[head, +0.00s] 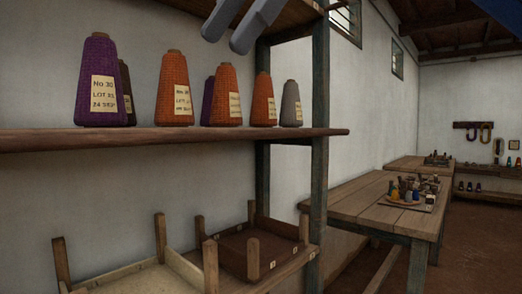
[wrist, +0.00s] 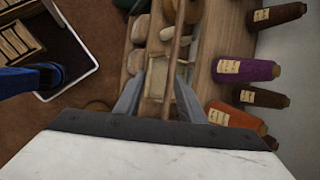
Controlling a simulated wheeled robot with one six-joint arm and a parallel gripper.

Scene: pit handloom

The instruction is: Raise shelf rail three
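In the head view, my gripper (head: 243,22) shows as two grey fingers at the top edge, in front of the upper shelf (head: 292,16). The rest of it is out of frame. In the wrist view, my gripper (wrist: 158,92) has its two fingers spread apart. A thin brown rail (wrist: 176,40) runs from the top of the picture down between the fingers, closer to the right one. I cannot tell whether it touches a finger. No number shows on the rail, so I cannot tell if it is rail three.
A middle shelf (head: 200,136) below holds several labelled yarn cones, among them a purple one (head: 100,82) and an orange one (head: 174,88). Wooden trays with corner posts (head: 253,270) stand lower down. A dark post (head: 319,150) rises at the right. A wooden table (head: 365,200) stands beyond.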

